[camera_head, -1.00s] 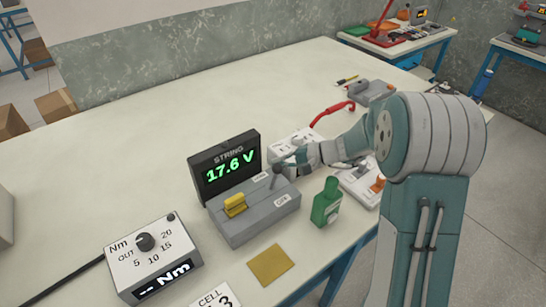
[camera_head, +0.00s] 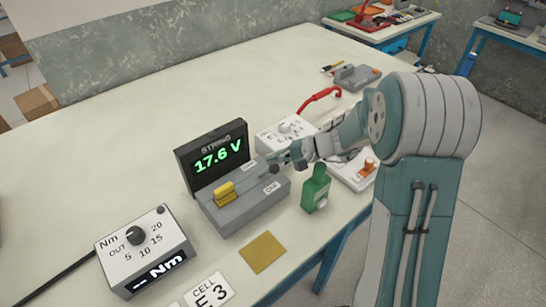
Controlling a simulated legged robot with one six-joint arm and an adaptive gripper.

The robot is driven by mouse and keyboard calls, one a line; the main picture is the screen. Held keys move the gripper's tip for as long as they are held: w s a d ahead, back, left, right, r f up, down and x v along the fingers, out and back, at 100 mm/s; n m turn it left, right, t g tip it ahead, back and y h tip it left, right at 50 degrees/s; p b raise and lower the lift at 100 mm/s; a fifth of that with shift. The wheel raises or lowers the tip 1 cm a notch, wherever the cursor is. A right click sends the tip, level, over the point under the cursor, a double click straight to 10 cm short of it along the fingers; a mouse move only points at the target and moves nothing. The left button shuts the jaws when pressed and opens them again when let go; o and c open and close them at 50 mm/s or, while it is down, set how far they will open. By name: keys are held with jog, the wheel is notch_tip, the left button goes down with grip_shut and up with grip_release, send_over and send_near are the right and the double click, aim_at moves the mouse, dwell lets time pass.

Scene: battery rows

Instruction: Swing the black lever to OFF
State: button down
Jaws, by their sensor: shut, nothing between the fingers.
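The black lever (camera_head: 273,170) is small and dark-tipped, at the right end of a grey switch box (camera_head: 238,216). Two small white labels lie on the box top near it, one farther back and one nearer the front; their print is too small to read. My gripper (camera_head: 285,160) reaches in from the right, its fingers shut and empty, right beside the lever tip. I cannot tell whether they touch it. The fingers hide part of the lever's surroundings.
A yellow handle (camera_head: 224,191) sits on the same box, before a display (camera_head: 212,158) reading 17.6 V. A white meter box (camera_head: 284,131) is behind my gripper, a torque dial box (camera_head: 146,246) front left.

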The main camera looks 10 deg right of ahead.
jog(key=v, duration=1.2)
jog(key=s+r+n+t+h, duration=0.1)
jog(key=s+r+n+h, duration=0.1)
jog(key=s, duration=0.5)
jog(key=s+r+n+t+h, duration=0.1)
jog(key=s+r+n+h, duration=0.1)
jog(key=s+h, duration=0.4)
jog(key=s+a+r+n+t+h, duration=0.1)
jog(key=s+r+h, duration=0.3)
jog(key=s, duration=0.6)
jog(key=shift+r+n+h, duration=0.4)
jog(key=shift+n+h, duration=0.1)
jog(key=shift+n, duration=0.3)
jog(key=shift+s+a, duration=0.1)
jog(key=shift+a, duration=0.1)
